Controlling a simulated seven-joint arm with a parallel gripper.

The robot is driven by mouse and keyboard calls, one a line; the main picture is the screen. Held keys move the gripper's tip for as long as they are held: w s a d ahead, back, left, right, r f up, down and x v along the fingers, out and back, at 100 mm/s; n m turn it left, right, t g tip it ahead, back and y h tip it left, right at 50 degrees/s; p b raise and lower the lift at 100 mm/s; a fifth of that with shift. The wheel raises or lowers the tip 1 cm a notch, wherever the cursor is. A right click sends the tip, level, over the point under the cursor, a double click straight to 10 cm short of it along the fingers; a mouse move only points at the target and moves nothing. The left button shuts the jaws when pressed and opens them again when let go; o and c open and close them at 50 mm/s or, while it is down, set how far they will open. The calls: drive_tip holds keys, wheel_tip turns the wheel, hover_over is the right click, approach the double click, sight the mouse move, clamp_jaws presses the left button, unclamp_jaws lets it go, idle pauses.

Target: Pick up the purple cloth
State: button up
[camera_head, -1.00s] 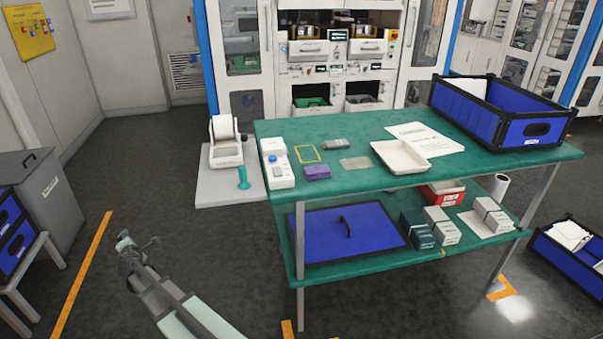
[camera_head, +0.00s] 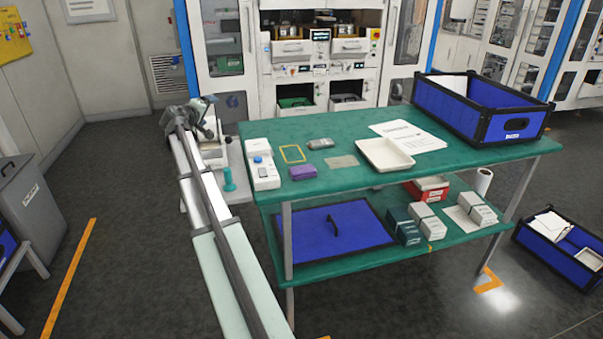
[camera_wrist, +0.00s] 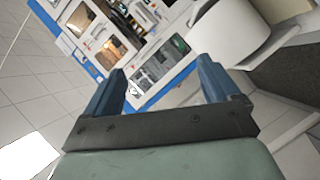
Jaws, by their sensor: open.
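The purple cloth (camera_head: 303,172) is a small folded block lying on the green upper tabletop (camera_head: 330,185), near its left front part. It lies just right of a white device with a blue button. My gripper (camera_head: 205,108) is at the end of my raised arm, left of the table and apart from the cloth. In the wrist view my gripper (camera_wrist: 165,88) shows two blue fingers spread wide with nothing between them. The cloth is not in the wrist view.
The white device (camera_head: 262,165), a yellow frame (camera_head: 293,153), a grey flat piece (camera_head: 342,161) and a white tray (camera_head: 385,155) share the tabletop. A blue bin (camera_head: 480,108) stands at its right end. A lower shelf holds a blue panel (camera_head: 330,235) and boxes.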

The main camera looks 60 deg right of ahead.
drive_tip(key=s+d+m+g+y, duration=0.1)
drive_tip(key=s+d+m+g, duration=0.3)
drive_tip(key=s+d+m, duration=0.45)
drive_tip(key=m+g+y, duration=0.4)
drive_tip(key=m+y, duration=0.7)
drive_tip(key=m, duration=0.5)
approach(302, 169)
drive_tip(key=x, duration=0.3)
drive_tip(key=shift+s+a+f, duration=0.1)
drive_tip(key=shift+s+f, duration=0.05)
drive_tip(key=shift+s, duration=0.25)
drive_tip(key=shift+w+x, duration=0.15)
drive_tip(key=shift+x, duration=1.25)
drive_tip(key=shift+w+x, duration=0.2)
drive_tip(key=shift+x, duration=1.2)
drive_tip(key=shift+f, duration=0.2)
drive_tip(key=c, duration=1.1)
drive_tip(key=shift+r, duration=0.1)
